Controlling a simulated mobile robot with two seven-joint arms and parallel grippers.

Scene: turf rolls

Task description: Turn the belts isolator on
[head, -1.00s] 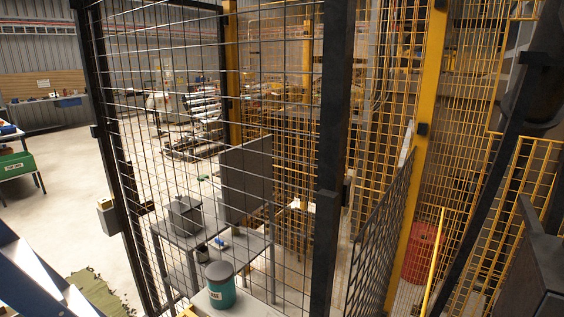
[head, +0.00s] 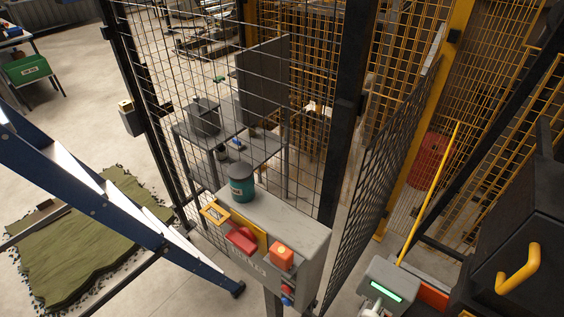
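A grey control box (head: 305,240) stands on a post in front of the mesh fence, low in the middle of the head view. A red handle (head: 241,239) with a yellow plate (head: 248,226) behind it sits on its front, above lettering too small to read surely. It looks like the isolator; I cannot tell its switch position. An orange block (head: 281,256) is to its right, with small red and blue parts (head: 287,293) below. A yellow-framed tag (head: 214,213) is at the box's left end.
A teal lidded tub (head: 242,184) stands on the box. Mesh fence (head: 160,80) rises behind it. A blue frame (head: 90,190) slants across the left, over green turf (head: 85,240). A device with a lit green display (head: 386,288) and a yellow handle (head: 519,270) are at right.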

